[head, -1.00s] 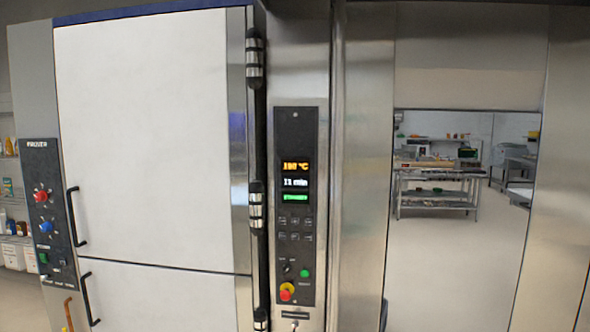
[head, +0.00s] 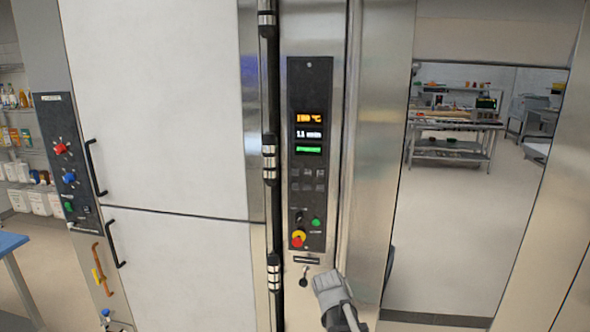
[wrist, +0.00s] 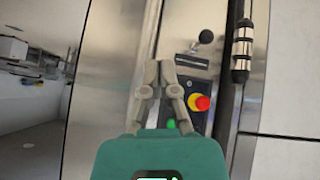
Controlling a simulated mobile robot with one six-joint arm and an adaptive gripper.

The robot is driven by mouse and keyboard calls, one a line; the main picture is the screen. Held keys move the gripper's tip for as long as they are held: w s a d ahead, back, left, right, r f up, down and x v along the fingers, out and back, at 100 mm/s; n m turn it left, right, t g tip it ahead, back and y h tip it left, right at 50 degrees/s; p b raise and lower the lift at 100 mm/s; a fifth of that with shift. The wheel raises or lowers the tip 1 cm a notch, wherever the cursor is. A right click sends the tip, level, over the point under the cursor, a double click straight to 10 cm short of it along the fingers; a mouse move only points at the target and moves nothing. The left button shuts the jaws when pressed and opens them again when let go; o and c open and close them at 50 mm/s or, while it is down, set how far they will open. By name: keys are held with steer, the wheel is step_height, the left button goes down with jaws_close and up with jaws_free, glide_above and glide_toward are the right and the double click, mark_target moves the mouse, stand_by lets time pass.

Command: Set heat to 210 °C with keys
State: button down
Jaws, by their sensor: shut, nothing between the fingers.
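The dark control panel (head: 310,155) is on the steel column between the white doors and the open area at right. Its orange display (head: 309,118) seems to read 180 °C; a white line below seems to read 11 min, above a green bar. Two rows of small dark keys (head: 307,180) sit under the displays; their labels are too small to read. In the wrist view, which is upside down, my gripper (wrist: 158,64) is shut and empty before the panel's lower part, beside the red-and-yellow knob (wrist: 199,102). The keys are hidden there. A grey part of my arm shows low in the head view.
A green button (head: 316,222) and a red-and-yellow knob (head: 298,238) sit low on the panel. A black vertical bar (head: 271,205) stands just left of it. Another panel (head: 69,160) with red and blue knobs is far left. Open floor lies at right.

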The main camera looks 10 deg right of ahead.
steer(key=w+r+t+p, duration=0.2)
steer(key=w+r+t, duration=0.2)
steer(key=w+r, duration=0.35)
steer(key=n+t+y+p, duration=0.6)
steer(key=n+t+y, duration=0.2)
steer(key=n+y, duration=0.25)
glide_toward(295, 172)
steer(key=s+a+r, duration=0.2)
steer(key=s+a, duration=0.1)
steer(key=a, duration=0.3)
steer(key=shift+w+a+r+n+y, duration=0.1)
steer(key=shift+a+n+y, duration=0.35)
steer(key=shift+y, duration=0.3)
steer(key=shift+w, duration=0.1)
steer(key=shift+w+d, duration=0.45)
steer(key=shift+w, duration=0.9)
steer(key=shift+w+d, duration=0.45)
steer(key=shift+w, duration=0.95)
steer(key=shift+w+d, duration=0.45)
steer(key=shift+w, duration=0.9)
steer(key=shift+w, duration=0.15)
steer(key=shift+w+d, duration=0.15)
steer(key=shift+w, duration=0.1)
